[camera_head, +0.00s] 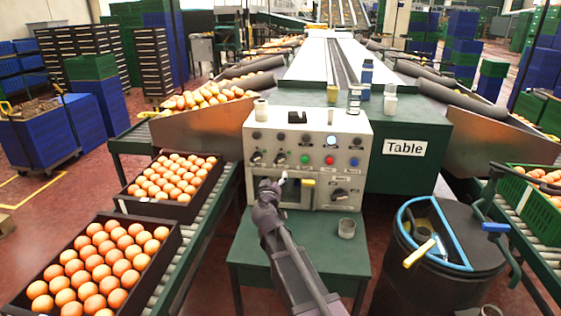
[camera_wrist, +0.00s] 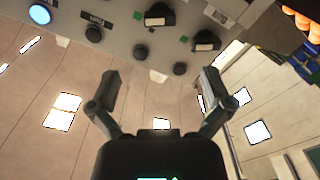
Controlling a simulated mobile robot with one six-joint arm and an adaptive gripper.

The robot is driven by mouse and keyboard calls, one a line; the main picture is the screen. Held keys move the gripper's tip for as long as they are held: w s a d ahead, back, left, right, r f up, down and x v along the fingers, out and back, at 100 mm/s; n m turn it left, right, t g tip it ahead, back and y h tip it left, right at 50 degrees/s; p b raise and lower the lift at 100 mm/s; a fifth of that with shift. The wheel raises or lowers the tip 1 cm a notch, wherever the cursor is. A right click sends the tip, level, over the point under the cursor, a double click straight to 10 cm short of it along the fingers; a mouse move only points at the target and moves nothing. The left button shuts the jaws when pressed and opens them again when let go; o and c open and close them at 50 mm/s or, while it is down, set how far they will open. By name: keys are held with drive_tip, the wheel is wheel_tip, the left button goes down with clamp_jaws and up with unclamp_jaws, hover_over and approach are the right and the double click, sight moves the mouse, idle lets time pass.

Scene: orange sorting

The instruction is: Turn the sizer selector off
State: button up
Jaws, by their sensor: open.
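The control panel (camera_head: 306,150) is a pale box on a green stand, with knobs, buttons and lamps. Black selector knobs sit at its left (camera_head: 257,158), beside that one (camera_head: 281,158) and at its lower right (camera_head: 340,194); their labels are too small to read, so I cannot tell which is the sizer selector. My gripper (camera_head: 275,184) is in front of the panel's lower left, below the two left knobs. In the wrist view my gripper (camera_wrist: 160,92) is open with nothing between its fingers. Two black knobs (camera_wrist: 160,15) (camera_wrist: 206,41) show beyond the fingers, apart from them.
Bottles and a cup stand on or behind the panel top. Trays of oranges (camera_head: 100,262) lie on the left conveyor; a black barrel (camera_head: 440,280) stands at right.

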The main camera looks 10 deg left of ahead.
sight(280, 161)
drive_tip(key=w, duration=1.3)
drive_tip(key=shift+w+d, duration=0.25)
drive_tip(key=c, duration=1.1)
